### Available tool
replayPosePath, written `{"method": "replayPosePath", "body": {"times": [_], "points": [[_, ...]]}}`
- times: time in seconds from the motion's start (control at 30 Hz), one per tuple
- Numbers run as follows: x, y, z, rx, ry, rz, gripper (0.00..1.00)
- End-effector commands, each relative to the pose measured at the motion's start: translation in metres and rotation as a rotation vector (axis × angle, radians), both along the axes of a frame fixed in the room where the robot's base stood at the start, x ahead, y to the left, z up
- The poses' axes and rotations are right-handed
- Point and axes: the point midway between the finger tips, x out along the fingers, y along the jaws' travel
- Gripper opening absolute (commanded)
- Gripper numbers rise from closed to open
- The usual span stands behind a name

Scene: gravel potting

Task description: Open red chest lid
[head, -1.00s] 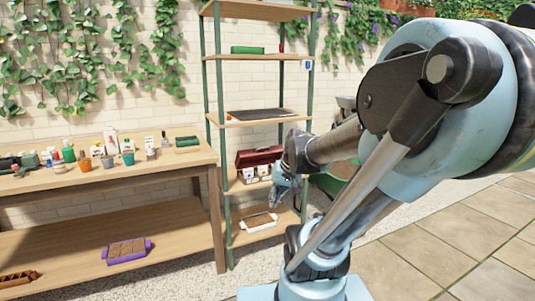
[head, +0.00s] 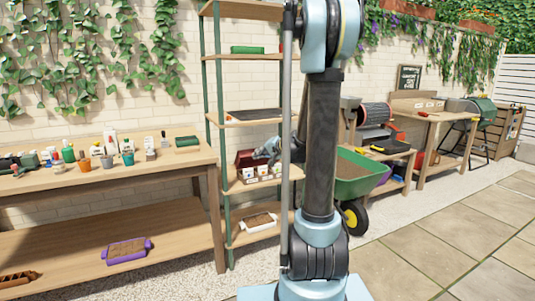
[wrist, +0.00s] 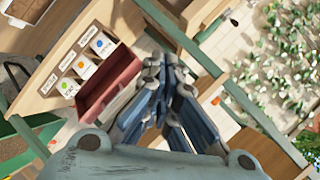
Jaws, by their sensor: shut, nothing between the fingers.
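The red chest (head: 246,158) sits on a middle board of the tall shelf in the head view. My gripper (head: 267,150) is in front of its right part and hides some of it, along with my arm. In the wrist view the chest is a long red box (wrist: 111,82) left of my gripper (wrist: 166,72). The blue fingers come together at their tips and hold nothing. They are close beside the chest; I cannot tell whether they touch it. The lid's position is not clear.
Small labelled boxes (wrist: 85,68) stand along the chest's front. The shelf's green posts (head: 220,120) and the board above (head: 250,120) frame the space. A potting table (head: 100,180) stands left. A green wheelbarrow (head: 358,178) stands right, with open paving in front.

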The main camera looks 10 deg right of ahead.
Motion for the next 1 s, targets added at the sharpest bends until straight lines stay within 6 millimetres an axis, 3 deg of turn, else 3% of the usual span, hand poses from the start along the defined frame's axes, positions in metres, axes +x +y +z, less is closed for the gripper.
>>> {"method": "replayPosePath", "body": {"times": [0.2, 0.5, 0.8, 1.0], "points": [[0.060, -0.020, -0.009, 0.145, -0.062, -0.087, 0.00], [0.125, -0.058, -0.035, 0.343, -0.134, -0.218, 0.00], [0.169, -0.103, -0.076, 0.527, -0.187, -0.347, 0.00], [0.179, -0.121, -0.095, 0.596, -0.205, -0.396, 0.00]]}}
